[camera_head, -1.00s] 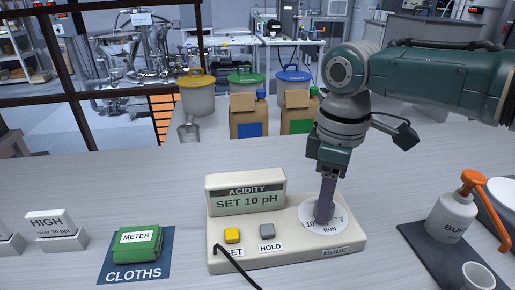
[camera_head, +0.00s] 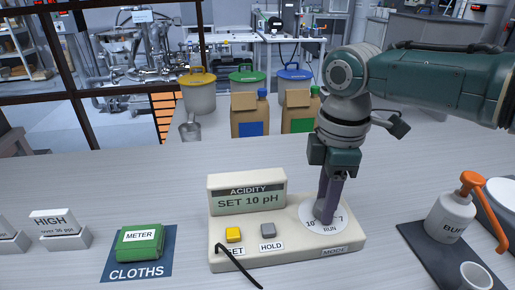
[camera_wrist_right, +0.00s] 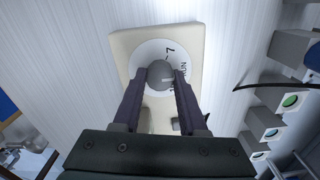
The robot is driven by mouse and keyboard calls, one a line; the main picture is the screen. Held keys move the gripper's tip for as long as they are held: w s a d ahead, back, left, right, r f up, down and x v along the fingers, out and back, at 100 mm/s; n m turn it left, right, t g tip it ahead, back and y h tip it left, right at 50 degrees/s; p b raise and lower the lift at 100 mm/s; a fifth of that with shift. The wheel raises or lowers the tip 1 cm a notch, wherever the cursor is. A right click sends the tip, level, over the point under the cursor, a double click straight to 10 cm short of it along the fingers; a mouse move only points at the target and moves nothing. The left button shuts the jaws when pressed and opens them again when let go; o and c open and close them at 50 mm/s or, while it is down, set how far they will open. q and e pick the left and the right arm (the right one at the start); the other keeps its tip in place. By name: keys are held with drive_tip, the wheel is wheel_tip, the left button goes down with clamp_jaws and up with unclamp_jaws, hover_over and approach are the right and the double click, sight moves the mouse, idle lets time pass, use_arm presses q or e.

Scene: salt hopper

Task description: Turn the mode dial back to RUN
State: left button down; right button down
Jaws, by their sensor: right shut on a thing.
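The acidity meter (camera_head: 218,238) is a cream box on the table, and its display (camera_head: 248,201) reads "SET 10 pH". Its mode dial (camera_head: 307,217) is a white disc marked 10, 7 and RUN. In the wrist view the grey round dial knob (camera_wrist_right: 160,75) sits between the fingertips, with a pale mark on its right side. I cannot tell exactly which label the mark meets. My right gripper (camera_head: 324,215) points down and is shut on the knob; it also shows in the wrist view (camera_wrist_right: 161,80). My left gripper is out of view.
A yellow SET button (camera_head: 233,235) and grey HOLD button (camera_head: 268,230) sit left of the dial. A black cable (camera_head: 237,266) lies in front. A green METER cloth (camera_head: 140,242) lies at left. A pump bottle (camera_head: 450,220) and cup (camera_head: 476,276) stand at right.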

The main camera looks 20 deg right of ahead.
drive_tip(key=shift+c, duration=2.2)
unclamp_jaws()
wheel_tip(320, 180, up, 9)
drive_tip(key=shift+f+p, duration=0.1)
drive_tip(key=shift+p, duration=0.55)
drive_tip(key=shift+r, duration=0.6)
